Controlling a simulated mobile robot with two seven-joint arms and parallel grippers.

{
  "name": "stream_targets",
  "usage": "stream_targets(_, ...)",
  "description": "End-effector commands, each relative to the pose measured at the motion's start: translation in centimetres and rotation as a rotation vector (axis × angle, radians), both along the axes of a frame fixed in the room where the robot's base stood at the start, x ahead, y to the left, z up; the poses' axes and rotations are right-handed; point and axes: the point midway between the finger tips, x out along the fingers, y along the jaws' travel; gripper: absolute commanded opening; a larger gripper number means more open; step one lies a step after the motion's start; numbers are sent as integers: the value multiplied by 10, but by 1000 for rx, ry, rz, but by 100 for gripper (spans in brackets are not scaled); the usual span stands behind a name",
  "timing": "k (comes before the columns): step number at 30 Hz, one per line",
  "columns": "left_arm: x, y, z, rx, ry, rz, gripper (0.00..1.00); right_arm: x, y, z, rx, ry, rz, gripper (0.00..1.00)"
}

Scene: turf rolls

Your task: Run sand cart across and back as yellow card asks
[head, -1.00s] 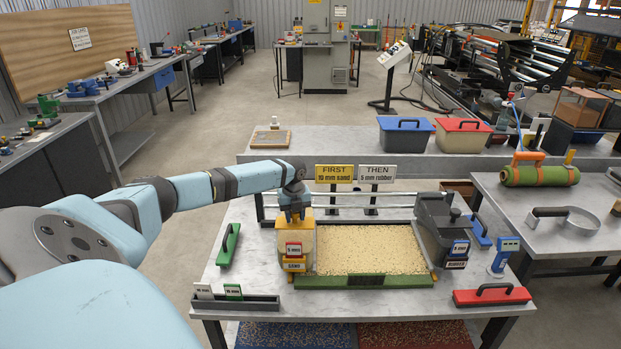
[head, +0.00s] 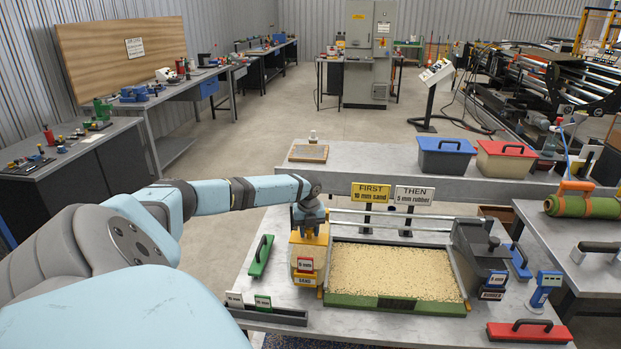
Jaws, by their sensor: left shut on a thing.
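The sand cart (head: 309,252), a yellow-beige box with a "SAND" label, stands at the left end of the green-fronted tray (head: 393,304). Pale grains (head: 392,272) cover the tray bed. My left gripper (head: 309,226) comes down on the top of the sand cart and is shut on it; the fingertips are hard to see. The yellow card (head: 371,193) stands behind the tray and reads "FIRST" with a mm figure for sand, its digits small. A white card (head: 415,196) beside it reads "THEN 5 mm rubber". My right gripper is out of view.
A dark grey cart (head: 476,252) stands at the tray's right end. A metal rail (head: 430,216) runs behind the tray. A green-handled tool (head: 261,256) lies left of the sand cart; a red one (head: 529,332) lies front right. Between the carts the tray top is clear.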

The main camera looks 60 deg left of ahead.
Motion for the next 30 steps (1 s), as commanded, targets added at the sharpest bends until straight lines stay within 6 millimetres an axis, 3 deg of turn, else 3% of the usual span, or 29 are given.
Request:
stream_targets(2, -2, 5, 2, 8, 2, 4, 0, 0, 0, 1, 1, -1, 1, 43)
stream_targets(3, -2, 5, 2, 8, 3, 4, 44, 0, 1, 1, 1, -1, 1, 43)
stream_targets(6, -2, 4, 1, 7, 2, 4, 61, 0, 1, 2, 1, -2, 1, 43)
stream_targets(17, -1, 3, 7, 4, 1, 2, 61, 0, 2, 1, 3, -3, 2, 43)
stream_targets(23, -1, 3, 41, 5, -1, 2, 61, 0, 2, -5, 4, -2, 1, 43)
stream_targets(30, -2, 4, 96, 6, -2, 3, 61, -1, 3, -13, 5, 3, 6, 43)
